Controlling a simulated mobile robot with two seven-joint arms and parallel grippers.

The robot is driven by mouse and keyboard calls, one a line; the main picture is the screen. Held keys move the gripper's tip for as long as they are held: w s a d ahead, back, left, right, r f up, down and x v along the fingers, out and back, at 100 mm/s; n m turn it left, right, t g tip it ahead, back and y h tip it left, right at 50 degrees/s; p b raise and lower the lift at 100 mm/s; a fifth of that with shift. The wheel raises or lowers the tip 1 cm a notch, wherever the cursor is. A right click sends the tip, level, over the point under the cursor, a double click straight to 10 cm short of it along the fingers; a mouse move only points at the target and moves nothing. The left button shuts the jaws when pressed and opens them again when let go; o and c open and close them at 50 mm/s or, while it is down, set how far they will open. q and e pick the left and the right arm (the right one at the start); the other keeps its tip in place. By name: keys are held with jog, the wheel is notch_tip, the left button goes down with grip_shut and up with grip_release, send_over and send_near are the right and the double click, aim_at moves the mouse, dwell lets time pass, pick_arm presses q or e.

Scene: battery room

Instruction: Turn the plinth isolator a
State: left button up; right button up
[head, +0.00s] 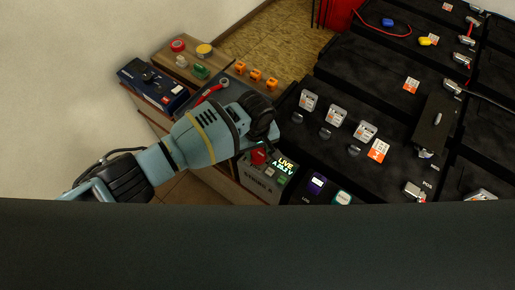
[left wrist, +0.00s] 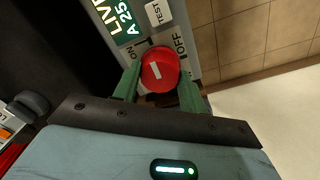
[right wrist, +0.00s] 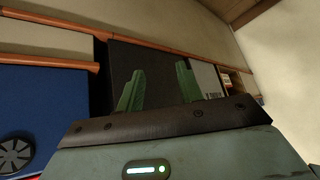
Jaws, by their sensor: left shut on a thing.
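The plinth isolator a (head: 258,156) is a red round knob on a grey box with a lit display (head: 285,165) that reads LIVE A.
Black battery blocks (head: 385,95) with terminals and tags fill the right. A small dark unit (head: 318,188) stands right of the isolator box.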

jog(key=shift+w+r, duration=0.1)
jog(key=shift+r, duration=0.05)
pick_arm(q)
jog(key=m+p, duration=0.1)
jog(key=m, duration=0.2)
jog(key=shift+r, duration=0.1)
jog(key=m+p, duration=0.1)
jog(key=m, duration=0.1)
jog(key=shift+m, duration=0.3)
jog(key=m, duration=0.5)
jog(key=shift+m, duration=0.3)
jog(key=m, duration=0.6)
jog(key=shift+g+p, duration=0.3)
pick_arm(e)
jog(key=w+r, duration=0.2)
jog(key=r, duration=0.1)
jog(key=shift+d+t, duration=0.15)
jog(key=shift+t, duration=0.25)
pick_arm(q)
jog(key=shift+m, duration=0.4)
jog(key=o, duration=1)
